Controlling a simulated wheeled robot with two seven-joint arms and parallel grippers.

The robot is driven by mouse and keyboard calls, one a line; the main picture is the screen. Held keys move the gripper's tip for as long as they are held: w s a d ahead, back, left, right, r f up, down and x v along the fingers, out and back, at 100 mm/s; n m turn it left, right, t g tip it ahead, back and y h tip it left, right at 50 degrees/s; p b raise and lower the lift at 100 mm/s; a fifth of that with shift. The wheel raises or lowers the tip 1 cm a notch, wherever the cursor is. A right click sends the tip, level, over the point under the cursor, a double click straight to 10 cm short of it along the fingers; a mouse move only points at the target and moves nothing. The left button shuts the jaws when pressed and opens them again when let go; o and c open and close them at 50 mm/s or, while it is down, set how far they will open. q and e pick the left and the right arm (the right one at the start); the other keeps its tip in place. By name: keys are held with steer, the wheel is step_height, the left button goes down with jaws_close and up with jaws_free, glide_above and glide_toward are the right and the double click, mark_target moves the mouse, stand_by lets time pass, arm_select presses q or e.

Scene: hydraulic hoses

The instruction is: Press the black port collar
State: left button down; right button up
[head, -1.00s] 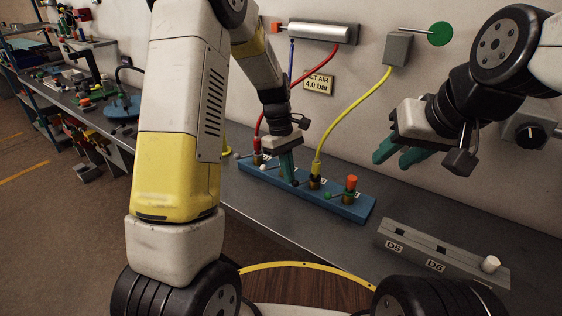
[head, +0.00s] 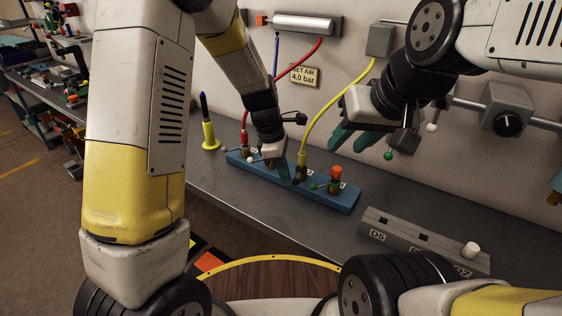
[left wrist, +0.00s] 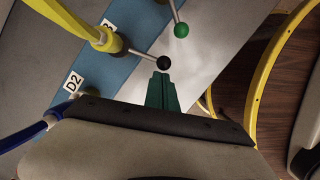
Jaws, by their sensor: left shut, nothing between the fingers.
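A blue port block (head: 328,201) lies on the bench with several ports. A lever with a black ball (left wrist: 163,62) belongs to the port holding the yellow hose plug (left wrist: 105,40); the collar under that plug is largely hidden. My left gripper (head: 286,176) is shut and empty, pointing down at the block. In the left wrist view its green fingertips (left wrist: 160,77) sit just short of the black ball; I cannot tell whether they touch. My right gripper (head: 350,140) is open and empty, its fingers apart, over the bench right of the block.
A green ball lever (left wrist: 181,30) is at the neighbouring port, under an orange cap (head: 336,172). A red hose (head: 275,70) and yellow hose (head: 335,95) run up the wall. A grey block (head: 420,243) with a white knob stands front right. A yellow stand (head: 209,135) is left.

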arm_select(q)
steer(key=shift+w, duration=0.8)
